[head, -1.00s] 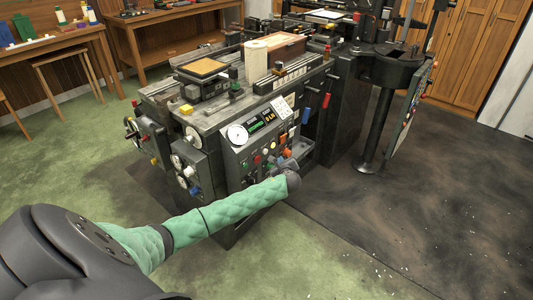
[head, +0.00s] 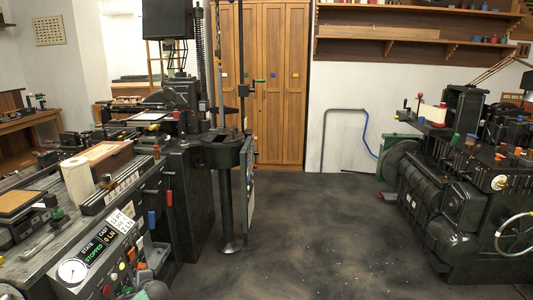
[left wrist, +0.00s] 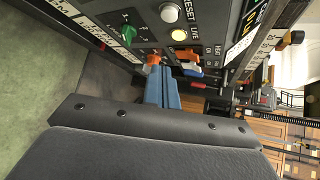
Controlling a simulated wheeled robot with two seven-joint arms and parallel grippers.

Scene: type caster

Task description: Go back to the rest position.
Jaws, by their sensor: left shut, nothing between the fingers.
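My left gripper (left wrist: 160,78) shows in the left wrist view as two blue fingers closed together with nothing between them. Its tips are close to an orange switch (left wrist: 153,58) on the caster's control panel; I cannot tell whether they touch. A green knob (left wrist: 128,32), a grey RESET button (left wrist: 169,12) and a lit yellow button (left wrist: 178,35) are beside it. In the head view only the end of my left arm (head: 153,291) shows at the bottom edge, in front of the type caster (head: 55,240). Its display (head: 97,246) reads STOPPED. My right gripper is not in view.
A second dark machine (head: 450,210) with a handwheel (head: 515,234) stands at the right. A pedestal (head: 226,210) stands beside the caster. Open dark floor (head: 320,240) lies between the machines. Wooden cabinets (head: 280,90) are at the back.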

